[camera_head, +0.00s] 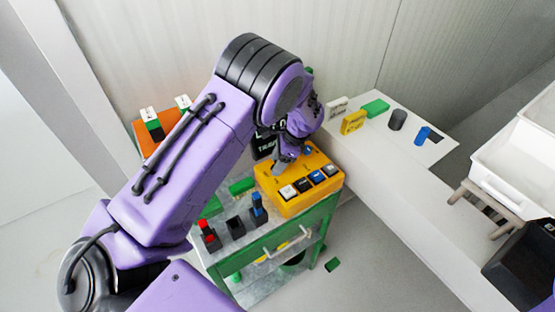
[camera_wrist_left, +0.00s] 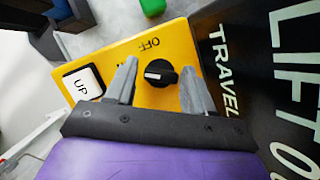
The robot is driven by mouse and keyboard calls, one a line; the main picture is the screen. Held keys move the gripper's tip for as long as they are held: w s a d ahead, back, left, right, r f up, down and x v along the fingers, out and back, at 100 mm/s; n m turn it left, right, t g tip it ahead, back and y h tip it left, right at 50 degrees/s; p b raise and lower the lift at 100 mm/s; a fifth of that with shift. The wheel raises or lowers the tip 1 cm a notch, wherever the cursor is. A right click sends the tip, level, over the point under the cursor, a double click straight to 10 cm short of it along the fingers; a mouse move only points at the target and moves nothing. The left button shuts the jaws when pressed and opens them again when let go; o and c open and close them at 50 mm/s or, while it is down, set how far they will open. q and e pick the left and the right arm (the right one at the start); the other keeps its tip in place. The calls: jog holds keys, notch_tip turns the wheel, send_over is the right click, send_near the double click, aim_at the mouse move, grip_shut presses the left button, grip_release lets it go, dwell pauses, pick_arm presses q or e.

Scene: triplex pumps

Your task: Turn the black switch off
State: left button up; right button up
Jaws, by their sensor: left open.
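The black switch (camera_wrist_left: 161,73) is a round knob with a white mark, on the yellow control box (camera_wrist_left: 183,32). In the left wrist view its mark points left, away from the printed OFF (camera_wrist_left: 150,43) above it. A second label beside it is partly hidden by a finger. My left gripper (camera_wrist_left: 158,67) is open, with one finger on each side of the knob; contact cannot be told. In the head view the left gripper (camera_head: 286,160) is over the back of the yellow box (camera_head: 318,200), and the knob is hidden. My right gripper is not in view.
The box carries several push buttons, including a white UP button (camera_wrist_left: 82,84). A black sign (camera_wrist_left: 245,60) stands close beside the box. The green cart (camera_head: 270,245) also holds red, black and blue parts. A white table (camera_head: 385,180) stands to the right.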

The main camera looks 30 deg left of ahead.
pick_arm(q)
jog(key=shift+w+f, duration=0.1)
jog(key=shift+w, duration=0.1)
jog(key=c, duration=0.8)
jog(key=shift+d+m, duration=0.1)
jog(key=shift+m, duration=0.2)
jog(key=m+t, duration=0.1)
jog(key=m, duration=0.1)
jog(key=m+t, duration=0.1)
jog(key=m, duration=0.2)
jog(key=shift+s+y, duration=0.15)
jog(key=shift+y, duration=0.25)
jog(key=m+t, duration=0.1)
jog(key=m, duration=0.2)
jog(key=m+t, duration=0.1)
jog(key=m, duration=0.2)
jog(key=shift+s, duration=0.15)
jog(key=shift+m, duration=0.3)
jog(key=o, duration=0.8)
jog(key=shift+d, duration=0.1)
